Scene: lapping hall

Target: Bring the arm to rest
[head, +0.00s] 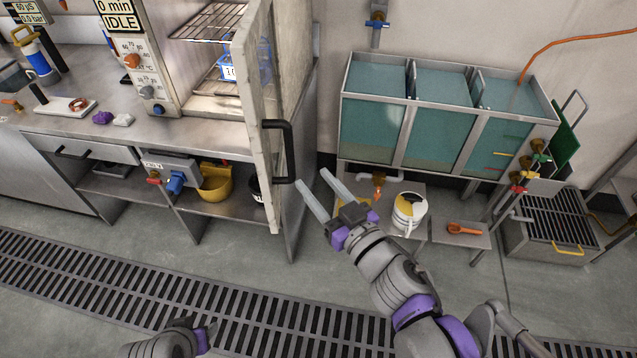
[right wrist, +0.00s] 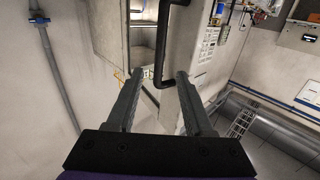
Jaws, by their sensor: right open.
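My right gripper (head: 312,178) is open and empty, with its two grey fingers apart. In the head view its fingertips appear just right of the lower end of the black door handle (head: 288,150). The handle is on the open door (head: 258,90) of the oven-like cabinet. In the right wrist view the gripper (right wrist: 160,74) has nothing between its fingers, and the black handle (right wrist: 161,50) shows beyond them. I cannot tell the exact gap to the handle.
A three-part tank (head: 432,130) of greenish liquid stands at the right. Below it are a white and yellow jug (head: 409,212) and an orange tool (head: 464,229) on low stands. A steel bench (head: 60,125) is at the left. A slotted floor drain (head: 130,280) crosses the open floor in front.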

